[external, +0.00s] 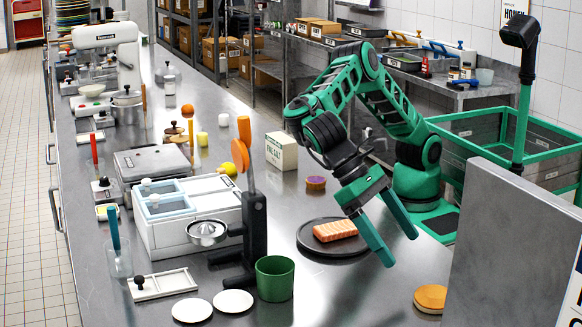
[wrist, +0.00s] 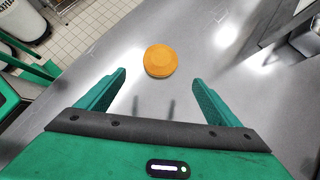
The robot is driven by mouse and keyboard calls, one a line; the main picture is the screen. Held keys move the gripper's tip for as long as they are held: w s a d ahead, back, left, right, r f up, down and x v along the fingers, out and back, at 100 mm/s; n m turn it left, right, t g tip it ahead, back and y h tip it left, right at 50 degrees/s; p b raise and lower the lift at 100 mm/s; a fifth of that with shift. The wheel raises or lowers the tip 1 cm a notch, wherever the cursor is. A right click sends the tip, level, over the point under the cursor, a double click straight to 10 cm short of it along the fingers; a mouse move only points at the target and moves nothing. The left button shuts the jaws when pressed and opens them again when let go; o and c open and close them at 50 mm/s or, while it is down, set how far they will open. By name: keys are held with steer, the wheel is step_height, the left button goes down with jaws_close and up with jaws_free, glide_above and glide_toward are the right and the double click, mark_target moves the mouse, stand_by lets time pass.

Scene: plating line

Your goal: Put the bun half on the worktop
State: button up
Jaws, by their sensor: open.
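The bun half (external: 431,298) is a round, orange-brown disc with a paler edge. It lies flat on the steel worktop (external: 370,300) near the right front, beside a grey upright panel. It also shows in the wrist view (wrist: 160,60), ahead of the fingertips and roughly centred between them. My gripper (external: 400,248) is open and empty, tilted downward above the worktop. It is up and to the left of the bun half and apart from it. In the wrist view, both green fingers (wrist: 160,80) are spread wide with nothing between them.
A dark round plate (external: 309,246) with a salmon-coloured block (external: 335,231) is just left of my gripper. A grey panel (external: 505,240) rises right of the bun half. A green cup (external: 274,278) and a black stand are further left. Worktop around the bun half is clear.

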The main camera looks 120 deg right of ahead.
steer(key=shift+d, duration=0.1)
steer(key=w+d+t+h, duration=0.1)
steer(key=d, duration=0.6)
steer(key=w+d+n+t+h, duration=0.1)
steer(key=d, duration=0.7)
steer(key=w+d+n+t, duration=0.1)
steer(key=d, duration=0.6)
steer(key=shift+w+d+h, duration=0.1)
steer(key=shift+d+h, duration=0.3)
steer(key=s+d+n+t+h, duration=0.15)
steer(key=s+d, duration=0.35)
steer(key=d, duration=0.9)
steer(key=s+d+t+h, duration=0.15)
steer(key=s+d, duration=0.35)
steer(key=d, duration=0.8)
steer(key=s+d+f, duration=0.1)
steer(key=s+d, duration=0.4)
steer(key=s, duration=0.3)
steer(key=s+d+f+n+g, duration=0.1)
steer(key=s+d+f, duration=0.1)
steer(key=s+d, duration=0.3)
steer(key=s+d+f, duration=0.2)
steer(key=s+d, duration=0.3)
steer(key=s, duration=0.6)
steer(key=shift+n+g+h, duration=0.3)
steer(key=shift+n+h, duration=0.05)
steer(key=shift+h, duration=0.05)
